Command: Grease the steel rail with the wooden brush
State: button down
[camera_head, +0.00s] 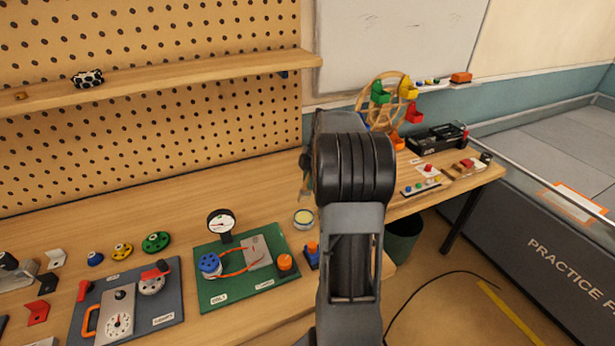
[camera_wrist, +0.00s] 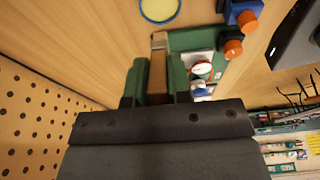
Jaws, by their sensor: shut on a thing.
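In the wrist view my gripper (camera_wrist: 155,82) is shut on the wooden brush (camera_wrist: 157,76), with a dark green finger on each side of its brown handle. The brush's metal band (camera_wrist: 159,42) points toward the top of the picture. A round tin with pale yellow grease (camera_wrist: 160,9) is on the table beyond the brush tip, apart from it in the picture. The tin also shows in the head view (camera_head: 303,217), just left of my arm. There my arm hides most of my gripper and the brush. I cannot make out the steel rail in either view.
A green board (camera_head: 222,290) with a gauge and a blue wheel is left of my arm, and a small blue-orange piece (camera_head: 312,255) is beside it. A dark board (camera_head: 170,315) is further left. A wooden wheel (camera_head: 365,103) with coloured buckets stands behind. A bin (camera_head: 403,242) is below the table.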

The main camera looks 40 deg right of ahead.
jog(key=shift+s+d+b+x, duration=0.1)
jog(key=shift+d+b+x, duration=0.1)
jog(key=shift+b+x, duration=0.6)
jog(key=shift+s+d+b+x, duration=0.15)
jog(key=shift+b+x, duration=0.3)
jog(key=shift+x, duration=0.55)
jog(key=shift+d+b+x, duration=0.25)
jog(key=shift+b+x, duration=0.4)
jog(key=shift+x, duration=0.25)
jog(key=shift+b+x, duration=0.45)
jog(key=shift+x, duration=0.3)
jog(key=shift+s+d, duration=0.1)
jog(key=shift+d, duration=0.1)
jog(key=shift+a+p+v, duration=0.25)
jog(key=shift+p+v, duration=0.6)
jog(key=shift+v, duration=0.3)
jog(key=shift+a+p+v, duration=0.25)
jog(key=shift+p+v, duration=0.55)
jog(key=shift+v, duration=0.35)
jog(key=shift+a+p+v, duration=0.3)
jog(key=shift+p+v, duration=0.55)
jog(key=shift+v, duration=0.3)
jog(key=shift+w+r, duration=0.15)
jog(key=shift+w, duration=0.1)
